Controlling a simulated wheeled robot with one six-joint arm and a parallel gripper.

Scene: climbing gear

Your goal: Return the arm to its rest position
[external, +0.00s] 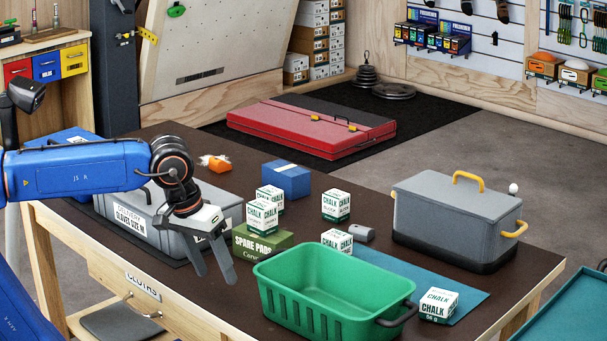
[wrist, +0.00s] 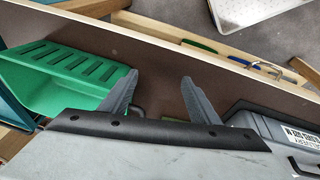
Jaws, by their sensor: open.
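My blue arm (external: 85,168) reaches in from the left over the table (external: 175,285). My gripper (external: 212,268) is open and empty, its two grey fingers pointing down and apart, left of the green basket and in front of the grey glove box. In the wrist view the open fingers of my gripper (wrist: 155,100) show with nothing between them. The green basket (external: 325,272) stands on the table; in the wrist view the basket (wrist: 65,80) is at the left. The grey glove box (external: 150,222) is partly hidden behind my gripper.
Several chalk boxes (external: 336,205) stand mid-table, one (external: 438,304) on a blue mat (external: 400,272). A green spare pads box (external: 262,242), a blue box (external: 286,180) and a grey lidded bin (external: 455,220) with yellow handles stand around. A drawer (external: 150,305) is open at the front.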

